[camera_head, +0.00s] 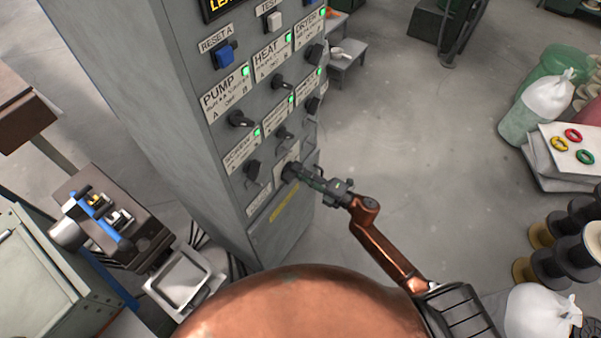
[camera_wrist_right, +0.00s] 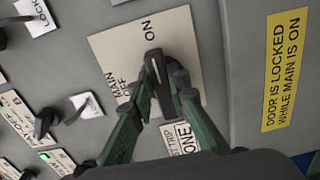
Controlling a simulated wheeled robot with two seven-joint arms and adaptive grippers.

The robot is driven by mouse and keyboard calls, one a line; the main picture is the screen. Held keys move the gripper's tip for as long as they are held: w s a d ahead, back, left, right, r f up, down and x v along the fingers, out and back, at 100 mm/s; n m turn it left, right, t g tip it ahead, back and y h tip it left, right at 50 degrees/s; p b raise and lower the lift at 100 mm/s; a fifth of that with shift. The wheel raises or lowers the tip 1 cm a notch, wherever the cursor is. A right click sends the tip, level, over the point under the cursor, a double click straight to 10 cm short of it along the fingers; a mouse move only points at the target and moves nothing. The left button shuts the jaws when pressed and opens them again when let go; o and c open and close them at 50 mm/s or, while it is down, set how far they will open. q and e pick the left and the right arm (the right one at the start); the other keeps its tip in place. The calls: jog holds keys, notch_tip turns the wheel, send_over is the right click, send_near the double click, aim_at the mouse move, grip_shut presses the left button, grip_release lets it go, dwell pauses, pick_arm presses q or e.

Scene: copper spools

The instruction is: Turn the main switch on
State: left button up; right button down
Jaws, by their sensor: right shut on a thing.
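The main switch (camera_wrist_right: 154,66) is a black handle on a cream plate (camera_wrist_right: 112,48) marked MAIN, OFF and ON. In the right wrist view, the upper end of the handle points toward the word ON. My right gripper (camera_wrist_right: 160,92) is shut on the handle, with one green-and-black finger on each side. In the head view, my right gripper (camera_head: 305,176) reaches the lower part of the grey cabinet (camera_head: 190,130) from the right. It hides much of the switch there. My left gripper is not in view.
Several black knobs and lit green lamps sit above the switch, with a blue button (camera_head: 224,55) higher up. A yellow label (camera_wrist_right: 285,68) says the door is locked while main is on. Spools (camera_head: 570,250) stand at the right. The middle floor is clear.

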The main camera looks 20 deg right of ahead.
jog(key=shift+w+d, duration=0.1)
jog(key=shift+d, duration=0.05)
jog(key=c, duration=1.8)
grip_release()
jog(key=shift+c, duration=0.2)
jog(key=v, duration=1.2)
